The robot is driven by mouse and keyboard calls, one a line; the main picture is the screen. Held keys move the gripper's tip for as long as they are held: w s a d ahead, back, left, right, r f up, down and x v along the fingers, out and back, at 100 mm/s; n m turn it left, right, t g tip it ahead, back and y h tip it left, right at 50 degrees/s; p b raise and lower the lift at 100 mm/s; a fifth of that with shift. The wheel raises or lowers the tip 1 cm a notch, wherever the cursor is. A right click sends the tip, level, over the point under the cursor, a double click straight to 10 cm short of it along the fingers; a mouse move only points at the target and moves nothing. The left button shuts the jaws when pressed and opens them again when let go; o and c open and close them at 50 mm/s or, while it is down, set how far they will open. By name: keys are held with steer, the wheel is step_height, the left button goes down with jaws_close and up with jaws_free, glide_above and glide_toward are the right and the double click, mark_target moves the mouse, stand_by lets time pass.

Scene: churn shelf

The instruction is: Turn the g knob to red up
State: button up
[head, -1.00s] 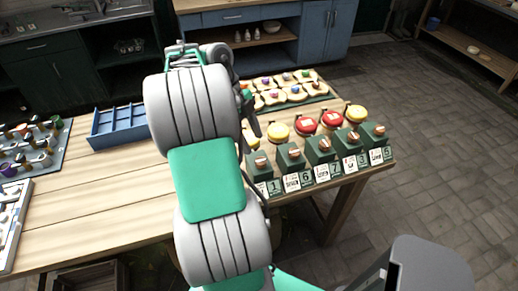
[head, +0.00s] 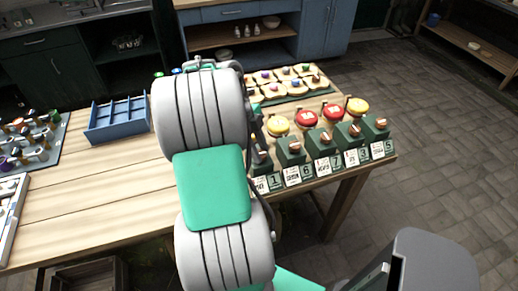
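A row of dark green knob boxes stands along the right front edge of the table, each with a copper-coloured knob and a white letter card and number card in front. The card letters are too small to read, so I cannot tell which is the g knob. The leftmost box (head: 262,170) is partly hidden by my arm. To its right are knobs on a second box (head: 294,147), a third box (head: 325,137), a fourth box (head: 354,130) and the rightmost box (head: 381,123). My gripper (head: 258,150) is a dark shape at the leftmost box, mostly hidden behind my arm; contact and opening are unclear.
Yellow and red round pieces (head: 307,118) stand behind the boxes. A tray of cream-coloured pieces (head: 290,84) lies farther back. A blue divided tray (head: 118,122) and a rack of small knobs (head: 30,142) are at left. The table's middle-left (head: 110,190) is bare.

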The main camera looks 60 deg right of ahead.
jaws_close()
steer(key=shift+n, duration=0.3)
steer(key=n+h+b, duration=0.1)
steer(key=n+b, duration=0.1)
steer(key=n, duration=0.1)
steer(key=shift+a+f+n+h, duration=0.1)
steer(key=shift+n+h, duration=0.2)
steer(key=n+b, duration=0.1)
steer(key=n, duration=0.1)
steer(key=n+t+h+b, duration=0.1)
steer(key=n+b, duration=0.1)
steer(key=shift+h, duration=0.3)
steer(key=n+b, duration=0.1)
steer(key=n, duration=0.1)
steer(key=n+t+b, duration=0.1)
steer(key=n, duration=0.1)
steer(key=n+h+b, duration=0.1)
steer(key=shift+s+a+n+t, duration=0.15)
steer(key=shift+s+n+t, duration=0.1)
steer(key=shift+n+t, duration=0.15)
steer(key=shift+n+t+b, duration=0.8)
steer(key=shift+n+b, duration=0.55)
steer(key=shift+n, duration=0.55)
steer(key=o, duration=0.5)
jaws_free()
